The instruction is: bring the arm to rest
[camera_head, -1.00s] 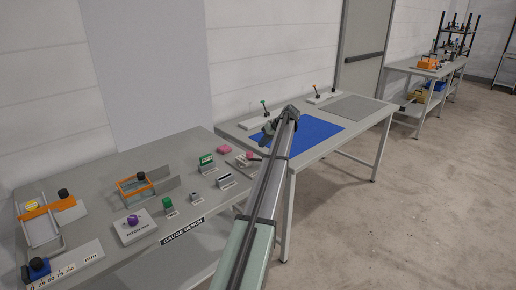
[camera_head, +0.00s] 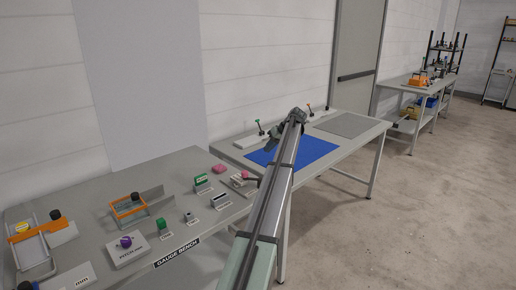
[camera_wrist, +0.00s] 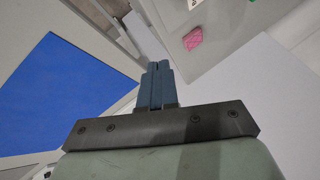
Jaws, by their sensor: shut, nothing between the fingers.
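My gripper (camera_wrist: 160,80) shows in the wrist view with its two blue-grey fingers closed together and nothing between them. In the head view my arm stretches forward from the bottom, and its far end (camera_head: 297,115) is above the far table, beside the blue mat (camera_head: 310,150). The wrist view shows the blue mat (camera_wrist: 45,95) on the left and a pink block (camera_wrist: 193,39) at the upper right, apart from the fingers. In the head view the fingertips are too small to make out clearly.
The gauge bench (camera_head: 80,190) at the left holds several small gauges and blocks, with the pink block (camera_head: 218,169) near its far end. A grey mat (camera_head: 350,124) lies beyond the blue mat. A shelved table (camera_head: 400,86) stands farther back. Open floor (camera_head: 430,200) lies to the right.

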